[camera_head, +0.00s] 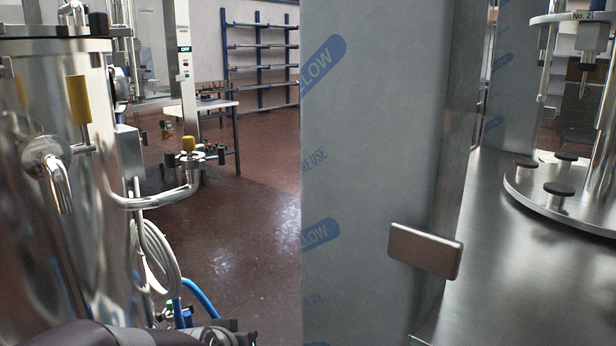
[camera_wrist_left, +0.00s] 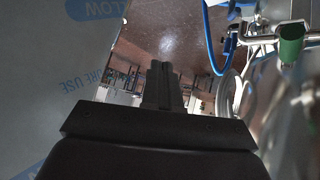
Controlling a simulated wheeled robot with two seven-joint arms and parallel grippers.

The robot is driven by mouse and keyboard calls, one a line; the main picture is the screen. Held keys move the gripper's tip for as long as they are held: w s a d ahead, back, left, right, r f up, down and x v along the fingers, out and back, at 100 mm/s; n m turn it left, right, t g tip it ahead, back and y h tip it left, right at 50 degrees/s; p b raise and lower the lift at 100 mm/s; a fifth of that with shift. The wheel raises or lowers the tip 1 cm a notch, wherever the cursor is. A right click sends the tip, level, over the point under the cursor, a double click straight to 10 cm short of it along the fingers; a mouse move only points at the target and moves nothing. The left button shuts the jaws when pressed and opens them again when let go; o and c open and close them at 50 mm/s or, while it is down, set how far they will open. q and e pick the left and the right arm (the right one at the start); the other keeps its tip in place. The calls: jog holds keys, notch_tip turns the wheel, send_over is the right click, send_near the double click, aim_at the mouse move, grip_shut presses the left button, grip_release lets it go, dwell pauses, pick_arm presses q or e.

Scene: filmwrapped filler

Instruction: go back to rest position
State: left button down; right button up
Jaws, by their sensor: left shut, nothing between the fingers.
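My left gripper (camera_wrist_left: 161,70) shows in the left wrist view with its two dark fingers together and nothing between them. It points towards the open red-brown floor, apart from the film-wrapped panel and the steel tank. In the head view only part of my left arm shows at the bottom edge, dark and cropped. My right gripper is not in either view.
A tall film-wrapped panel (camera_head: 370,130) with a metal handle (camera_head: 426,250) stands close in front. A steel tank (camera_head: 40,240) with pipes and a coiled hose (camera_head: 155,255) is close at left. A steel surface with a round plate (camera_head: 570,195) is at right. Floor (camera_head: 235,240) is clear between.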

pick_arm(q)
jog(key=s+a+f+g+y, duration=0.1)
jog(key=s+a+f+g, duration=0.25)
jog(key=s+f, duration=0.4)
jog(key=s+a+f+g, duration=0.3)
jog(key=s+f+g, duration=0.1)
jog(key=s, duration=0.6)
notch_tip(320, 180, up, 20)
jog(key=p, duration=1.9)
jog(key=shift+d+m+p, duration=0.15)
jog(key=shift+m+p, duration=0.15)
jog(key=shift+p, duration=0.1)
